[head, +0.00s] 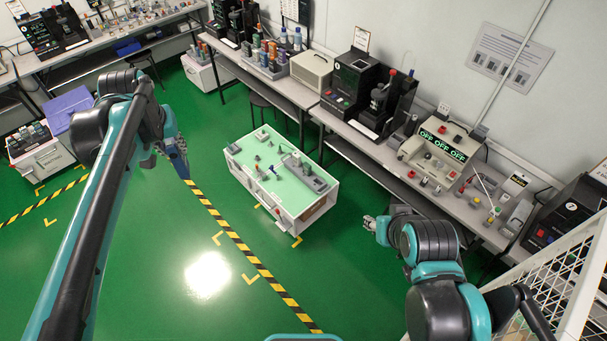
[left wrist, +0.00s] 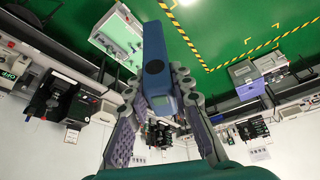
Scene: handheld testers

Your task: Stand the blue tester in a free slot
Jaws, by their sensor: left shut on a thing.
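The blue tester (head: 181,166) is in my left gripper (head: 171,146), held in the air over the green floor. In the left wrist view the blue tester (left wrist: 154,62) is long and sits between the fingers of the left gripper (left wrist: 152,104), which is shut on it. A rack (head: 262,68) on the back bench holds several upright blue and orange testers. Its free slots are too small to make out. My right gripper (head: 371,223) is at lower centre right, away from the testers; its finger opening is too small to judge.
A low white cart with a green top (head: 244,165) stands on the floor, carrying small parts. Benches with instruments line the wall. A white box (head: 44,160) with dark devices stands at the left. A white mesh railing (head: 560,285) is at lower right. Open floor lies in the middle.

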